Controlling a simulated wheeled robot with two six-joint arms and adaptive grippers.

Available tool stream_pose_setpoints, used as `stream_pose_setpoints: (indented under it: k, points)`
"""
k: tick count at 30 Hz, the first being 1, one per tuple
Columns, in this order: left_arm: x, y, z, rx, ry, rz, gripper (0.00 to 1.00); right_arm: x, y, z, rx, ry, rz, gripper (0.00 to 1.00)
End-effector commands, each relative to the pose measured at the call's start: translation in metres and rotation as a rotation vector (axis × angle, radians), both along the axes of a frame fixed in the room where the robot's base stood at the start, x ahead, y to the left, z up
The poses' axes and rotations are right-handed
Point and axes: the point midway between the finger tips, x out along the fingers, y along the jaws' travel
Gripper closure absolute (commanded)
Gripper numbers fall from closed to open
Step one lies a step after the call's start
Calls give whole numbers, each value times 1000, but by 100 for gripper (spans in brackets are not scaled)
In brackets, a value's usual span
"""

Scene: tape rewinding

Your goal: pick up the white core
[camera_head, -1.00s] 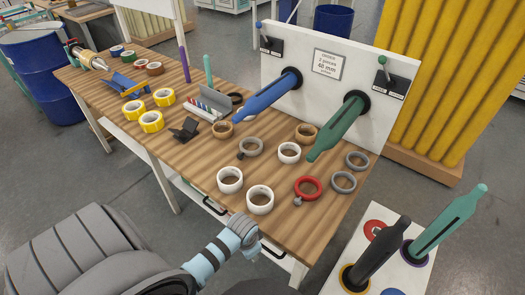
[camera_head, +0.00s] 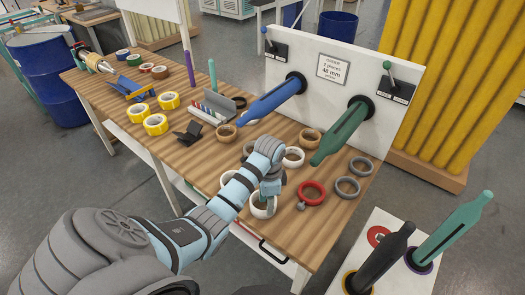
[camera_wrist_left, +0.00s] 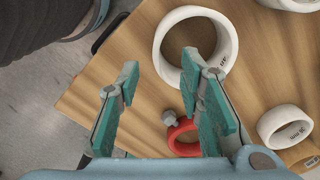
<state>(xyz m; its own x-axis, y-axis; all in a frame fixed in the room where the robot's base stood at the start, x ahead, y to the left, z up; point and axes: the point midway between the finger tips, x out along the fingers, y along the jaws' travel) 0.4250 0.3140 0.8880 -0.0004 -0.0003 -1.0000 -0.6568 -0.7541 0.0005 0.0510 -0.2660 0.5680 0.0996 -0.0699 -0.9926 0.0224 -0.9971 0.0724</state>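Several white cores, short wide rings, stand on the wooden table. One white core (camera_head: 263,212) is near the front edge, just under my left gripper (camera_head: 268,196). Another white core (camera_head: 226,178) is partly hidden behind my left arm, and a third white core (camera_head: 293,158) sits farther back. In the left wrist view my left gripper (camera_wrist_left: 160,64) is open and empty. A large white core (camera_wrist_left: 228,30) lies ahead of its fingertips, and the right finger overlaps its rim. A smaller white core (camera_wrist_left: 270,125) is at the right. My right gripper is not in view.
A red ring (camera_head: 322,190) and grey rings (camera_head: 347,187) lie right of the gripper. Blue (camera_head: 275,100) and green (camera_head: 343,133) spindles stick out from a white panel (camera_head: 333,45) over the table. Yellow tape rolls (camera_head: 155,125) are at the left.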

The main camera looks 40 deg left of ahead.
Motion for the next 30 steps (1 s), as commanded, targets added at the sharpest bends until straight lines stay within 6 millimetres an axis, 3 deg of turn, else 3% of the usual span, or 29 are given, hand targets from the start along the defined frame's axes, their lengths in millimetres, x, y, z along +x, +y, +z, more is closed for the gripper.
stream_pose_setpoints:
  k: [8,14,21,30]
  points:
    - [-8,5,-46,1,1,0,66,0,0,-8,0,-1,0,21]
    - [-8,5,-47,1,-1,0,66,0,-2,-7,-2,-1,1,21]
    - [-8,5,-47,1,-1,0,100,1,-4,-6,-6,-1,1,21]
    - [-8,5,-46,1,-1,0,100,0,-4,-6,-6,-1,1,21]
